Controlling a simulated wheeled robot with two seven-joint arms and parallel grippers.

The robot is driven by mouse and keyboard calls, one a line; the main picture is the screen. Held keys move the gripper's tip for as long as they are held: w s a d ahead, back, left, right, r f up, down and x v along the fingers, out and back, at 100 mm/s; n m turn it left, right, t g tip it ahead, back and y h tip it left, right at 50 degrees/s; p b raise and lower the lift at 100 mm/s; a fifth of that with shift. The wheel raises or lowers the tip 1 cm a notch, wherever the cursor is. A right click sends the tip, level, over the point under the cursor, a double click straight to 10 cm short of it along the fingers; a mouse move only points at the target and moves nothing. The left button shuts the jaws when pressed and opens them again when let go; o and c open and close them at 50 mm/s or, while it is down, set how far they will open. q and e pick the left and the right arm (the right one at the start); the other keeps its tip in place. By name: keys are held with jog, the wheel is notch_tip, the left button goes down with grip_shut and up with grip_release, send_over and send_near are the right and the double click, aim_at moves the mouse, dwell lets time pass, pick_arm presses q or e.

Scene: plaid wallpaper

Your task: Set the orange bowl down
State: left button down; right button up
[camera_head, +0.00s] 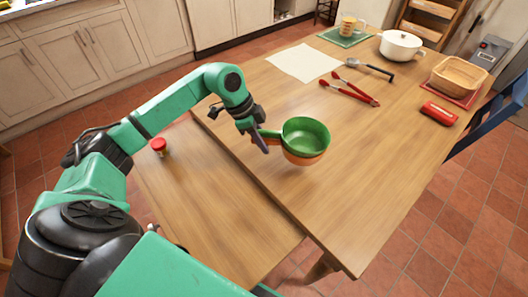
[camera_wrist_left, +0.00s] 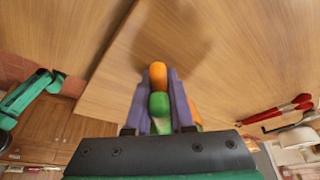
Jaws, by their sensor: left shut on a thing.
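The orange bowl (camera_head: 303,159) shows as a rim and wall under the green bowl (camera_head: 306,137), which sits nested in it and hides most of it. My left gripper (camera_head: 260,141) is shut at the handle side, at the left of the stack. In the left wrist view, the orange handle (camera_wrist_left: 158,75) lies between the purple fingertips, and the green handle (camera_wrist_left: 160,104) also lies between the fingers. The stack appears over the wooden table (camera_head: 360,150); the gap beneath is hard to judge. My right gripper is not in view.
Red tongs (camera_head: 350,94), a ladle (camera_head: 370,68), a white cloth (camera_head: 304,62), a white pot (camera_head: 400,45), a wooden basket (camera_head: 458,76) and a red case (camera_head: 439,113) occupy the far table. A red-lidded jar (camera_head: 159,147) stands at left. The table right of the bowls is clear.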

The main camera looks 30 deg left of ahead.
pick_arm(q)
notch_tip(320, 180, down, 5)
jog(key=shift+r, duration=0.1)
jog(key=c, duration=0.8)
grip_release()
jog(key=shift+f, duration=0.2)
jog(key=v, duration=1.2)
jog(key=shift+r+b, duration=0.15)
jog(key=shift+b, duration=0.25)
